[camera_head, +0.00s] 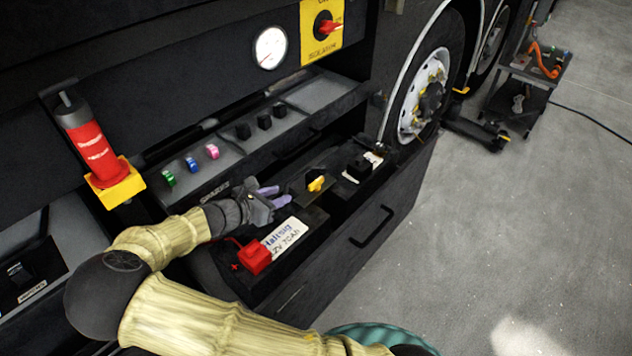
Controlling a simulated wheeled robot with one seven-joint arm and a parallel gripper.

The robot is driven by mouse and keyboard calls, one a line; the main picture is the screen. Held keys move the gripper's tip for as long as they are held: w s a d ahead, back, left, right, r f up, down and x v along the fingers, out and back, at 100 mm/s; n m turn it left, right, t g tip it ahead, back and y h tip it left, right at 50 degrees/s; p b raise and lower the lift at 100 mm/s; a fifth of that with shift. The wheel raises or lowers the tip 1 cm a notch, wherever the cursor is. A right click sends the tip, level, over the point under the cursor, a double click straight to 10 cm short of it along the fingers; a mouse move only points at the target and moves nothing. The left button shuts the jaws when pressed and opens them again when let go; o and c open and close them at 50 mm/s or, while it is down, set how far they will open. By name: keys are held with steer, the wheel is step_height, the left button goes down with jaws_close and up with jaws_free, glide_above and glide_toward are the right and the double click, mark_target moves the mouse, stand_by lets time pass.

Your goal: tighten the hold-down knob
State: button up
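A yellow knob (317,184), which looks like the hold-down knob, sits on a dark bar across the battery (285,237) in the open tray. My gripper (277,196) is just left of the knob, with its two purple-tipped fingers pointing right towards it. The fingers are spread with a gap between them and nothing shows in the gap. The gripper appears apart from the knob. The knob's underside and thread are hidden.
A red terminal cover (254,256) stands at the battery's near end, and a black block (360,168) at the far end. Behind is a ledge with small coloured caps (191,164). A red extinguisher (91,143) hangs at left. Open floor (490,220) lies right of the tray.

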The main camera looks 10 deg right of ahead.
mark_target(314, 182)
steer(key=x, duration=1.6)
steer(key=shift+w+d+f, duration=0.15)
steer(key=shift+d+f, duration=0.05)
steer(key=shift+d, duration=0.05)
jaws_close()
